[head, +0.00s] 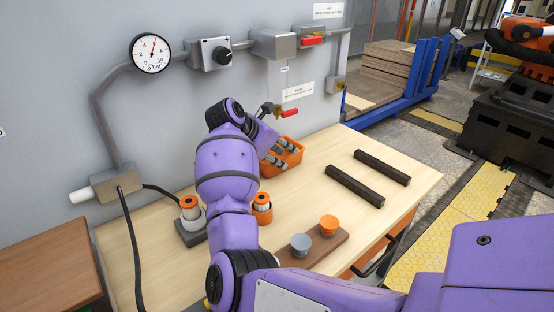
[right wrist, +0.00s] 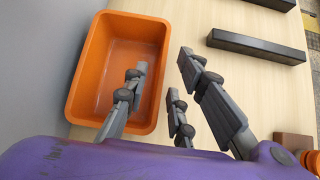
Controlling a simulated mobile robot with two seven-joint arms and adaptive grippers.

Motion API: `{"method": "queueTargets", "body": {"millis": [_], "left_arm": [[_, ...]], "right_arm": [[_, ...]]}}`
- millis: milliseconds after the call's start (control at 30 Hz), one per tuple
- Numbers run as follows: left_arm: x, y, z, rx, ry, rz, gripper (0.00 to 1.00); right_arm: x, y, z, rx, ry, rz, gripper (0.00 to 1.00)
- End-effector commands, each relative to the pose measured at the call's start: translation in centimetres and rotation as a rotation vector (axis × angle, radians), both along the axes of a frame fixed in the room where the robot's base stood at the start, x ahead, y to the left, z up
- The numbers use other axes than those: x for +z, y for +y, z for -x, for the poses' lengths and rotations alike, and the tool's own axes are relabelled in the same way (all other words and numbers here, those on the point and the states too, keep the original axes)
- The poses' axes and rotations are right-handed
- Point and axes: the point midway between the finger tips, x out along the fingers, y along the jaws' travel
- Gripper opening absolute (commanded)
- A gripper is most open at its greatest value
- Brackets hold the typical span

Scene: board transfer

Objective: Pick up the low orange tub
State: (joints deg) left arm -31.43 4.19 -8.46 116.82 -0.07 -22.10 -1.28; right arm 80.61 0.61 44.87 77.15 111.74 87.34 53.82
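The low orange tub (head: 294,161) stands on the light wooden table near the grey wall panel, partly hidden behind my right arm in the head view. In the right wrist view the tub (right wrist: 87,78) is seen from above and looks empty. My right gripper (head: 276,153) is at the tub. In the right wrist view my right gripper (right wrist: 161,73) has its fingers spread across the tub's right wall. One finger is over the inside and the others are outside it. I cannot tell whether any finger touches the wall. My left gripper is in neither view.
Two dark bars (head: 355,186) lie on the table right of the tub. A brown board (head: 318,249) at the front carries an orange and a grey knob-like piece. Orange-topped cylinders (head: 190,207) stand left. A red-handled valve (head: 289,113) juts from the panel behind the tub.

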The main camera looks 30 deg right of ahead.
Motion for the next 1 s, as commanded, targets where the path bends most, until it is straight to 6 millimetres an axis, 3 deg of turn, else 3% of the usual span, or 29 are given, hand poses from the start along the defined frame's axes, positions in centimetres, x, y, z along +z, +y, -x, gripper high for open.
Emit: {"method": "queueTargets", "body": {"millis": [200, 433, 633, 1000], "left_arm": [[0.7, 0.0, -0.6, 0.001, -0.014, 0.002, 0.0], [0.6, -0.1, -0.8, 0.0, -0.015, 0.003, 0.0], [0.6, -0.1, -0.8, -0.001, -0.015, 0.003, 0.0], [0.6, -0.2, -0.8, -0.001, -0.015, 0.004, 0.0]], "right_arm": [[-2.1, -2.4, -0.1, -0.001, 0.002, 0.001, 0.24], [-2.4, -2.6, -0.2, 0.0, 0.0, 0.0, 0.24], [-2.4, -2.6, -0.2, 0.0, 0.0, 0.0, 0.01], [-2.4, -2.6, -0.2, 0.0, 0.0, 0.0, 0.0]]}}
